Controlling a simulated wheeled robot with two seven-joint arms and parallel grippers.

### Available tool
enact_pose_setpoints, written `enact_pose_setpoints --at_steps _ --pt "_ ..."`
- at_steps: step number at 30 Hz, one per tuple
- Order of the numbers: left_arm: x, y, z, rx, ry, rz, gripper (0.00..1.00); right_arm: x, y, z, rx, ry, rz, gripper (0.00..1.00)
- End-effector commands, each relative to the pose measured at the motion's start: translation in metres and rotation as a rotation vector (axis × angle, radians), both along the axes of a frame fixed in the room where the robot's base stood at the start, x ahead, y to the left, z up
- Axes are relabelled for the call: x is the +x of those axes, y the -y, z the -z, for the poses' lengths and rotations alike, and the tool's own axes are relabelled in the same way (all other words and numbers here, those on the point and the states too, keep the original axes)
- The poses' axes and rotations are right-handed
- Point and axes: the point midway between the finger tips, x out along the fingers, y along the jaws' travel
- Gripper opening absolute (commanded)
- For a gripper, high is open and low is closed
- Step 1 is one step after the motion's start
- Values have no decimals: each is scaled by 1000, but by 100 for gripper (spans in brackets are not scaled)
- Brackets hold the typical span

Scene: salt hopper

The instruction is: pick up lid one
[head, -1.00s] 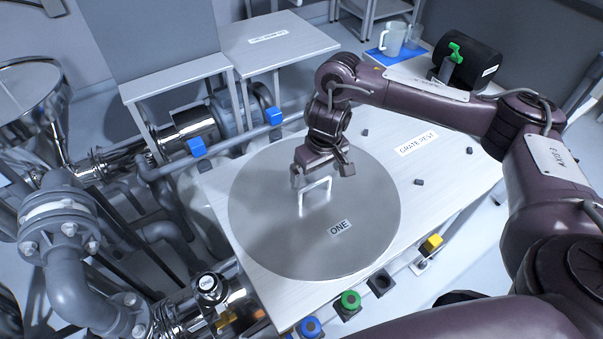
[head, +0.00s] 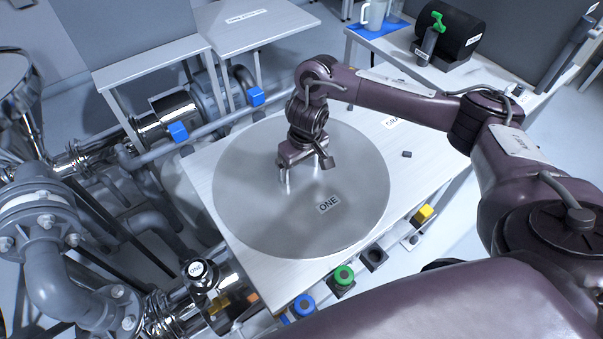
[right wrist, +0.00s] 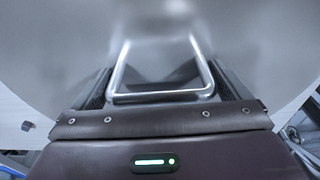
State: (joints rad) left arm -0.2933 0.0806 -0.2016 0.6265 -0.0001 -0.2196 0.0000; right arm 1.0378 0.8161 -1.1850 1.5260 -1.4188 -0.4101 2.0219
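Lid one (head: 345,215) is a large round grey metal disc with a label reading ONE, lying flat on a pale table. Its upright metal handle (head: 284,176) is partly hidden under my right gripper (head: 305,165). In the right wrist view the handle (right wrist: 162,97) stands between the two dark fingers of the right gripper (right wrist: 165,88), which are spread wide to either side of it. Any contact between fingers and handle is hard to tell. My left gripper is not in view.
Blue (head: 303,306), green (head: 343,275) and yellow (head: 424,212) buttons line the table's front edge. Pipes and valves (head: 50,215) crowd the left. A black cylinder (head: 449,35) and a cup on a blue mat (head: 378,28) stand at the back right.

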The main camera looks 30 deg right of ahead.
Motion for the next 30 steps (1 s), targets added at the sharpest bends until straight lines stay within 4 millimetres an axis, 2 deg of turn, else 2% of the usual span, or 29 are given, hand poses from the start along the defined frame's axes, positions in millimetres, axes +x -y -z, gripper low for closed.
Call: enact_pose_setpoints --at_steps 2,12,23,26,30 --pt "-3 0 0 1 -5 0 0 0 0 0 0 0 0 86" --pt "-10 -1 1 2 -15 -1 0 0 0 0 1 0 0 41" --pt "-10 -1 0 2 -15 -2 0 2 -1 -6 3 6 0 40" --pt "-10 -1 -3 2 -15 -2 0 2 -1 -13 4 6 0 40" --pt "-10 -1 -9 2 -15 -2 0 2 -1 -32 2 8 -1 40"
